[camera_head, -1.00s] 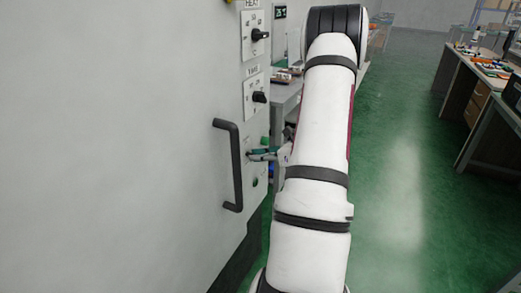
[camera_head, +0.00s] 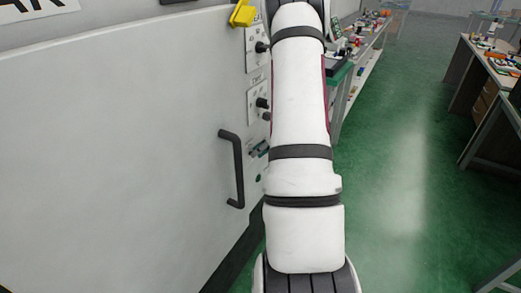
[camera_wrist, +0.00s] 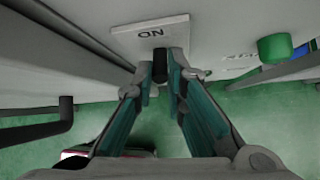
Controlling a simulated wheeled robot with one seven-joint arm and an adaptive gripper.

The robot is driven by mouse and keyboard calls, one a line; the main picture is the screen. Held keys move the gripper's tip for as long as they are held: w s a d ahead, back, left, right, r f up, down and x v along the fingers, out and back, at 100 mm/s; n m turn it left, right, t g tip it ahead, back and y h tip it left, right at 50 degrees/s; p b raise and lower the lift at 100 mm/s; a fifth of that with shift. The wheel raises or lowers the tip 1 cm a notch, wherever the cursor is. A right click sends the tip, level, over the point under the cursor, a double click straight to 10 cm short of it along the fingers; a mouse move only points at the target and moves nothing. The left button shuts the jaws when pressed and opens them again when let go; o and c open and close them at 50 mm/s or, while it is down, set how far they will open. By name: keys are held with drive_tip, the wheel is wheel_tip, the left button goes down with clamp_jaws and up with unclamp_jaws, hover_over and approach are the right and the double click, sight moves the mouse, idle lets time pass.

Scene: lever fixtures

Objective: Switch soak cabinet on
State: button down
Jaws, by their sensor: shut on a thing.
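The white soak cabinet (camera_head: 110,140) fills the left of the head view. A plate marked ON, upside down in the wrist view (camera_wrist: 150,34), sits on its control strip. A small black switch (camera_wrist: 159,54) is in front of this plate, between my fingertips. My gripper (camera_wrist: 160,78) is shut on the switch. In the head view my gripper (camera_head: 258,150) shows only as small fingertips at the control strip, and my arm hides much of the rest. Most of the switch is hidden by the fingers.
A black door handle (camera_head: 236,170) stands out left of my gripper. Black knobs (camera_head: 262,103) sit higher on the strip. A green knob (camera_wrist: 278,48) is beside the plate. A yellow part (camera_head: 242,13) is at the top. Green floor lies open to the right.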

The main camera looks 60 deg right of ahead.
idle(0.3)
drive_tip(key=c, duration=1.6)
unclamp_jaws()
drive_tip(key=shift+c, duration=0.2)
drive_tip(key=v, duration=1.2)
